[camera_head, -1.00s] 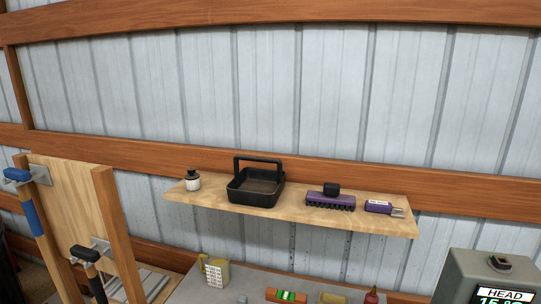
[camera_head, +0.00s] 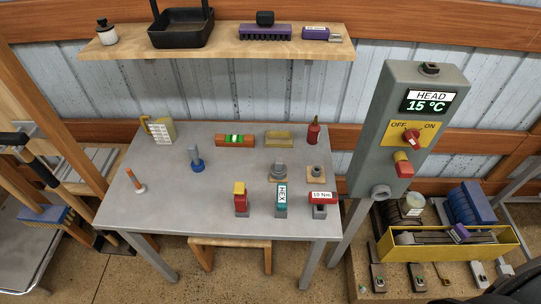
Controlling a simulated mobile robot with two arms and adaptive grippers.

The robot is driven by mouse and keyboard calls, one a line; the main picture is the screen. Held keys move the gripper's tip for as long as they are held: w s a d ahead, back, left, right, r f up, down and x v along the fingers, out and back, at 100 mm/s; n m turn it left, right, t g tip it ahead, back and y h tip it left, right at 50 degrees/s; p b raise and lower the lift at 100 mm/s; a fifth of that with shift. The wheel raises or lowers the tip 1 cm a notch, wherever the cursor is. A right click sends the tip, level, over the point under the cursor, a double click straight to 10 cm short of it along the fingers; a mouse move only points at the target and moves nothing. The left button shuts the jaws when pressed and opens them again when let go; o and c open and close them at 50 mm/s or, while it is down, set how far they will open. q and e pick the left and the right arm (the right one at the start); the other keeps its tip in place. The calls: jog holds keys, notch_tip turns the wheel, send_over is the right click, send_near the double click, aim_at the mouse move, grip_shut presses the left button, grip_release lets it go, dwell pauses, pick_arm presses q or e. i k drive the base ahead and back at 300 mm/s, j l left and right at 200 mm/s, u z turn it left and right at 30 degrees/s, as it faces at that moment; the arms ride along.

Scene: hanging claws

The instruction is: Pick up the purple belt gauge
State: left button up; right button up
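Three purple things are in view, and I cannot tell for sure which is the belt gauge. A small purple tool (camera_head: 315,33) with a white label and a grey end lies on the wall shelf at the right. Left of it on the shelf is a longer purple piece (camera_head: 265,33) with dark teeth and a black knob. A purple labelled piece (camera_head: 459,233) lies in the yellow tray at the lower right. The labels are too small to read. Neither gripper shows.
The wooden shelf (camera_head: 215,47) also holds a black bin (camera_head: 180,28) and a white bottle (camera_head: 106,35). Below is a grey table (camera_head: 165,213) with several tools. A grey control box (camera_head: 385,130) stands right of it.

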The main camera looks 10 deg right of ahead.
aim_at(458, 233)
jog(key=z, duration=2.3)
jog(key=i+l+u, duration=0.1)
jog(key=u, duration=0.25)
jog(key=l+u, duration=0.15)
jog(key=u, duration=0.25)
jog(key=i+l+u, duration=0.15)
jog(key=u, duration=0.2)
